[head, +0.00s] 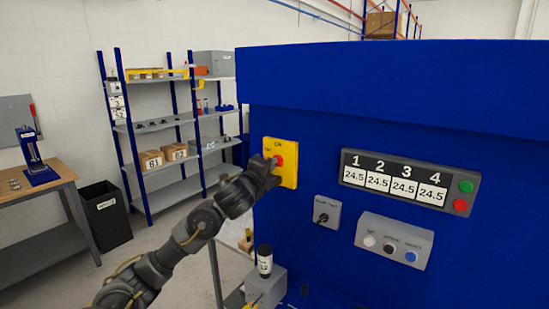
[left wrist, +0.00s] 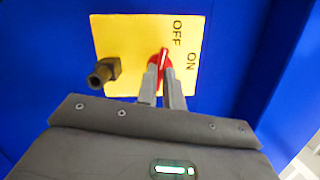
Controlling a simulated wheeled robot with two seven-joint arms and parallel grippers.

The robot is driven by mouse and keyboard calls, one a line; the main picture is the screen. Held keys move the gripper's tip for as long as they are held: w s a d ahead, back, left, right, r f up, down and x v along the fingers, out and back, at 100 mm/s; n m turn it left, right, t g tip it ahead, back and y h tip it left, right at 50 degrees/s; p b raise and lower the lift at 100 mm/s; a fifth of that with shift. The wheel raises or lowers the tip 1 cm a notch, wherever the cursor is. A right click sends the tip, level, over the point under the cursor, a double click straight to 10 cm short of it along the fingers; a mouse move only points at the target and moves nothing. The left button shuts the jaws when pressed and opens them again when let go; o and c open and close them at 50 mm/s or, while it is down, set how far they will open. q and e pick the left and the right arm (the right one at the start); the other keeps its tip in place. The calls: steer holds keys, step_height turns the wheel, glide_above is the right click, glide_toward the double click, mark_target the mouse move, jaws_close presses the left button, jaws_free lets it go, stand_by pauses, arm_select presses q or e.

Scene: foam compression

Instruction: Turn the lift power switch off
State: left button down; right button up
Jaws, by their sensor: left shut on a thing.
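The lift power switch is a red knob on a yellow plate (head: 288,172) fixed to the blue machine. My left gripper (head: 273,165) reaches the plate from the left and is shut on the red knob (head: 279,160). In the left wrist view, its two grey fingers (left wrist: 162,80) straddle the red knob (left wrist: 163,58). The knob's pale pointer is turned up the picture, nearer the OFF label than the ON label. The fingers hide the lower part of the knob. My right gripper is in neither view.
A dark peg (left wrist: 103,73) sticks out of the yellow plate beside the knob. A grey display box (head: 408,183), a small rotary switch box (head: 327,212) and a button box (head: 394,240) are on the blue machine to the right. Shelves (head: 165,125) stand behind left.

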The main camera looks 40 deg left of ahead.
arm_select(q)
steer(key=shift+r+n+p, duration=0.15)
steer(key=shift+n+p, duration=0.75)
steer(key=shift+p, duration=0.2)
steer(key=shift+n+p, duration=0.35)
steer(key=shift+n, duration=0.05)
steer(key=c, duration=0.8)
jaws_free()
steer(key=shift+o, duration=0.2)
steer(key=shift+s, duration=0.15)
steer(key=a+v, duration=0.1)
steer(key=v, duration=0.5)
steer(key=shift+s+p, duration=0.35)
steer(key=shift+s, duration=0.15)
